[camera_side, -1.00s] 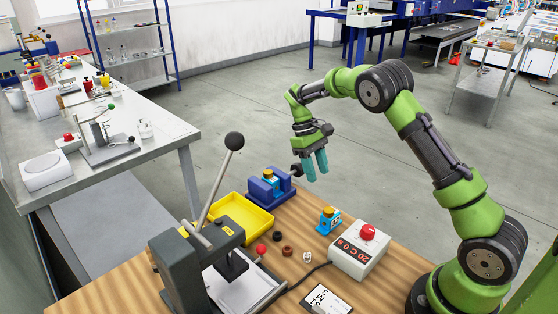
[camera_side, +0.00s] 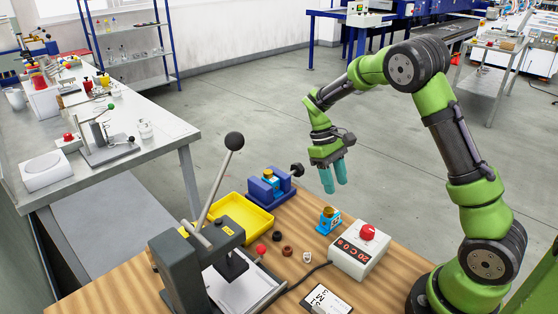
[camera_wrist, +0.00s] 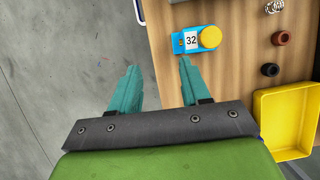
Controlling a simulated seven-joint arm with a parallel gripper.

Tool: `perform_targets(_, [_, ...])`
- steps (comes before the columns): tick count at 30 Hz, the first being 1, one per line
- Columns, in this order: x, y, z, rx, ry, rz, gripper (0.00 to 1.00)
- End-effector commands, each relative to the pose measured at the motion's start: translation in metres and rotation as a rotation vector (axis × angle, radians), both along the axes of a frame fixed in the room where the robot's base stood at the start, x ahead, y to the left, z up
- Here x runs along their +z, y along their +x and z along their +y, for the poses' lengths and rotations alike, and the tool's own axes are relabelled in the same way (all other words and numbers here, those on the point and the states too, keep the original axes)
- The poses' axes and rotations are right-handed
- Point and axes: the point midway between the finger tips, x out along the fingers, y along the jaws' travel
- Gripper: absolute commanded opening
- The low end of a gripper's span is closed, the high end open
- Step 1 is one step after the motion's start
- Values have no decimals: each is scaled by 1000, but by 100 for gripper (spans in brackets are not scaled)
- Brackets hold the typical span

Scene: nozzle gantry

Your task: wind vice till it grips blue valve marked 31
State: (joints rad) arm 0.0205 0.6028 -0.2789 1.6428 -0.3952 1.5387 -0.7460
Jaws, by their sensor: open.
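The blue vice (camera_side: 265,190) stands at the far edge of the wooden bench, with its black knob (camera_side: 297,170) on the right end. A blue valve with a yellow-brown cap (camera_side: 269,179) sits between its jaws; its number is unreadable, and I cannot tell whether the jaws touch it. Another blue valve, marked 32 (camera_wrist: 190,41), stands on the bench; it also shows in the side view (camera_side: 327,222). My gripper (camera_side: 333,180) is open and empty, above and to the right of the vice knob, clear of it.
A yellow tray (camera_side: 246,228) lies beside the vice and a lever press (camera_side: 190,262) stands at the front left. A control box with a red button (camera_side: 358,258) and small rings (camera_side: 287,251) are on the bench. Open floor lies beyond the bench edge.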

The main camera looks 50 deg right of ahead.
Motion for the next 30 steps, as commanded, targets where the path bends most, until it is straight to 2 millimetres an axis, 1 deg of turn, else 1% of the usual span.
perform_targets(1, [3,-2,-10,-27,3,-9,47])
perform_targets(5, [17,-2,-27,-79,54,-86,47])
perform_targets(8, [35,10,-39,-87,79,-229,47])
perform_targets(10, [51,23,-47,-80,75,-351,47])
perform_targets(12, [70,39,-50,-66,59,-476,47])
perform_targets(14, [85,52,-50,-48,41,-575,47])
perform_targets(16, [99,67,-45,-21,22,-671,47])
perform_targets(18, [107,81,-35,8,14,-737,47])
perform_targets(20, [108,88,-32,18,8,-765,47])
perform_targets(24, [102,94,-35,14,-4,-785,47])
perform_targets(26, [95,97,-35,12,-1,-782,47])
perform_targets(30, [71,107,-34,13,1,-779,47])
